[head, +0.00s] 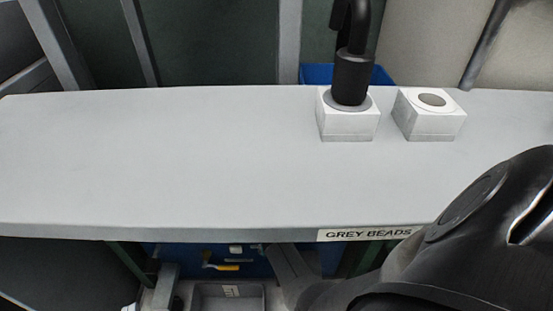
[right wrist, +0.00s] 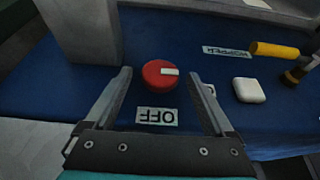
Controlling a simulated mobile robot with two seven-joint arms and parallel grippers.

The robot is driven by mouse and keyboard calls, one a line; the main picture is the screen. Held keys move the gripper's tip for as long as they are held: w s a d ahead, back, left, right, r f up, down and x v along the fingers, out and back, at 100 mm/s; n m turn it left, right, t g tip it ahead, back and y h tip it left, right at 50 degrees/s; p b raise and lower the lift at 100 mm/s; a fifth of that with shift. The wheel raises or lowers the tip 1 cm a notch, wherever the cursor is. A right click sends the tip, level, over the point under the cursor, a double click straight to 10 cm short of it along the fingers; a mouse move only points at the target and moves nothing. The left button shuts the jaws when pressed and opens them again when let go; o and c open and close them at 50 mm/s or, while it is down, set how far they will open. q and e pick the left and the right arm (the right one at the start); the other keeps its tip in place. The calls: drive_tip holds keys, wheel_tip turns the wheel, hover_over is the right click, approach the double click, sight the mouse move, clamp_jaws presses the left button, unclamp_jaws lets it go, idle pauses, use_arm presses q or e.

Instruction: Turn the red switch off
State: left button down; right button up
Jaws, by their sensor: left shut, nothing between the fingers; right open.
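The red switch (right wrist: 158,73) is a round red knob with a pale bar, on a blue surface in the right wrist view. The bar points to the right there. A label reading OFF (right wrist: 156,116), upside down, lies just below it. My right gripper (right wrist: 168,82) is open, one finger on each side of the switch, with visible gaps. Contact with the surface cannot be told. The head view does not show the switch. My left gripper is shut and empty; its outline is hard to make out in the head view.
A white square (right wrist: 248,90), a HOPPER label (right wrist: 237,52) and a yellow handle (right wrist: 274,50) are right of the switch. A grey block (right wrist: 84,32) stands upper left. The grey shelf (head: 170,160) carries two white blocks, one (head: 430,116) with an empty-looking round top.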

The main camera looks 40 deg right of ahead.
use_arm(q)
drive_tip(key=shift+s+d+r, duration=0.1)
idle(0.3)
use_arm(e)
drive_tip(key=shift+f, duration=0.1)
drive_tip(key=c, duration=1.3)
drive_tip(key=shift+c, duration=0.2)
